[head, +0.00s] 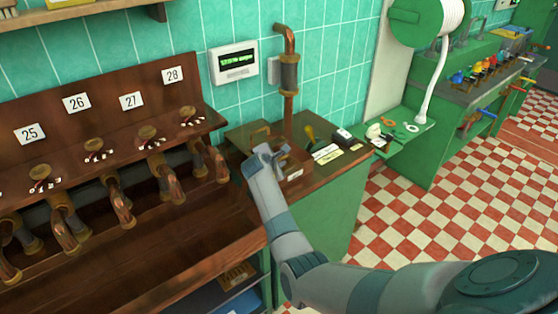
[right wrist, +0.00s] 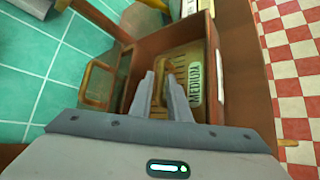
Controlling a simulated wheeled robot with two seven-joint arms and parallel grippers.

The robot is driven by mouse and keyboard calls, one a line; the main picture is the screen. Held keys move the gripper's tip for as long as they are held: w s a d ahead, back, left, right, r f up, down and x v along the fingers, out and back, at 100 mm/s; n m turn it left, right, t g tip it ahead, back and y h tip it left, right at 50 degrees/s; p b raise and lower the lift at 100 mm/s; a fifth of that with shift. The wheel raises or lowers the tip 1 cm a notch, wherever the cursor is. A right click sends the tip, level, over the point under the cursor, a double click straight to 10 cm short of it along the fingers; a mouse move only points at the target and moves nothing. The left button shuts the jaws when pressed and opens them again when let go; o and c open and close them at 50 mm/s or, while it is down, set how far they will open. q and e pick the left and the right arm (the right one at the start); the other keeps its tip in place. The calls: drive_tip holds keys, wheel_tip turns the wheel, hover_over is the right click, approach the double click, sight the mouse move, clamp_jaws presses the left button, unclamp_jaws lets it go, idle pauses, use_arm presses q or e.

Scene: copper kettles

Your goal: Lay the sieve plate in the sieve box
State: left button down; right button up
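The sieve plate (right wrist: 193,80), brass-coloured with a label reading MEDIUM, shows in the right wrist view within the walls of the brown wooden sieve box (right wrist: 208,30). I cannot tell whether it rests on the bottom. My right gripper (right wrist: 164,84) is at the plate, its two fingers close together on the plate's raised handle. In the head view the right gripper (head: 272,158) is over the sieve box (head: 296,177) on the green cabinet, and hides much of it. The plate is not clear there. My left gripper is not in view.
A brass loop (right wrist: 100,85) stands beside the box. A copper pipe (head: 289,75) rises behind. The wooden kettle bench (head: 150,230) with spouts stands left.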

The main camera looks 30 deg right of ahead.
drive_tip(key=shift+o, duration=0.8)
drive_tip(key=shift+r, duration=0.1)
drive_tip(key=shift+s+a, duration=0.1)
drive_tip(key=shift+a, duration=0.05)
drive_tip(key=b+v, duration=0.1)
drive_tip(key=v, duration=1)
drive_tip(key=shift+s+a+r+b, duration=0.2)
drive_tip(key=shift+a+r+b, duration=0.05)
drive_tip(key=shift+r+b, duration=0.05)
idle(0.5)
